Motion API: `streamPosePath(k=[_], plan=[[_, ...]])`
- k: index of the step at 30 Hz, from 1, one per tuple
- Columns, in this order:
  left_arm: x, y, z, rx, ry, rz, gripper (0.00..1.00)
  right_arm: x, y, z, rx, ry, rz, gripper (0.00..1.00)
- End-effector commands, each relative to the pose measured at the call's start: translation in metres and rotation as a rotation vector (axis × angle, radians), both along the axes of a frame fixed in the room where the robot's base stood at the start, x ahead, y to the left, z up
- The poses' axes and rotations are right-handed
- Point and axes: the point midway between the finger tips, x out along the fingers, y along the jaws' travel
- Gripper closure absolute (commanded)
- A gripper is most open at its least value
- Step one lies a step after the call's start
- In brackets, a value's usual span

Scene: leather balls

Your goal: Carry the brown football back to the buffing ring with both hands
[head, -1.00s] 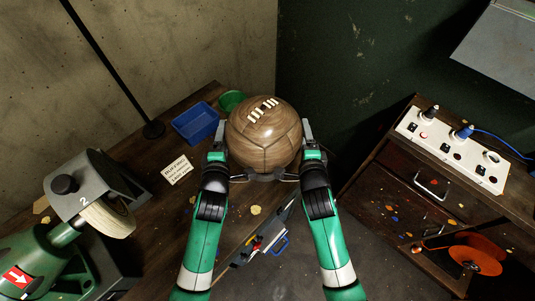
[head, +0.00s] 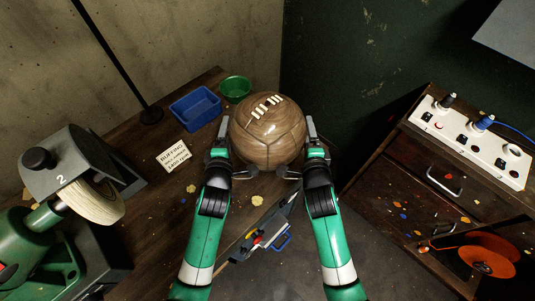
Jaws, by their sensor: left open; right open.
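The brown football (head: 267,135) is a round, panelled ball with pale laces on top, in the middle of the head view. My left gripper (head: 222,135) is open at the ball's left side. My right gripper (head: 311,135) is open at its right side. The ball sits between the two grippers; I cannot tell whether either touches it, or whether the ball rests on anything, as its underside is hidden. No buffing ring can be made out for certain; a card with buffing lettering (head: 174,155) lies on the bench to the left.
A blue bin (head: 195,110) and a green bowl (head: 235,88) stand on the wooden bench behind left. A green grinder with a pale wheel (head: 95,203) is at left. A tool tray (head: 265,240) lies below. A drawer cabinet with a socket panel (head: 470,140) is at right.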

Motion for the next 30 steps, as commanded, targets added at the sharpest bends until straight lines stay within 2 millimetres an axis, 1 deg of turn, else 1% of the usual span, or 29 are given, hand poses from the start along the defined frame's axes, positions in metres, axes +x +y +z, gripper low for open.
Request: streamPosePath(k=[1, 8, 9, 12, 14, 16, 17, 25, 28, 30], plan=[[-0.001, -0.008, 0.004, -0.003, -0.004, -0.016, 0.25, -0.001, 0.008, 0.004, 0.003, -0.004, 0.016, 0.25], [-0.001, 0.005, 0.004, 0.0, -0.006, -0.013, 0.25, -0.001, -0.005, 0.004, 0.001, -0.005, 0.013, 0.25], [-0.001, 0.005, 0.004, 0.0, -0.005, -0.013, 0.18, -0.001, -0.005, 0.004, 0.001, -0.005, 0.012, 0.25], [-0.001, 0.006, 0.003, 0.0, -0.004, -0.011, 0.0, -0.001, -0.006, 0.003, 0.001, -0.004, 0.01, 0.25], [-0.001, 0.006, 0.003, -0.001, -0.003, -0.01, 0.0, -0.001, -0.006, 0.003, 0.0, -0.003, 0.009, 0.16], [-0.001, 0.007, 0.003, 0.0, -0.003, -0.009, 0.0, -0.001, -0.007, 0.003, 0.0, -0.003, 0.009, 0.03], [-0.001, 0.007, 0.003, 0.0, -0.002, -0.008, 0.0, -0.001, -0.007, 0.003, 0.0, -0.002, 0.008, 0.0], [-0.002, 0.007, 0.003, 0.0, -0.001, -0.007, 0.0, -0.001, -0.008, 0.003, 0.0, -0.001, 0.007, 0.0], [-0.008, 0.007, 0.004, 0.0, -0.001, -0.007, 0.0, -0.001, -0.008, 0.003, 0.0, -0.001, 0.006, 0.0], [-0.016, 0.007, 0.005, -0.001, -0.001, -0.007, 0.0, -0.001, -0.008, 0.003, 0.0, -0.001, 0.006, 0.0]])
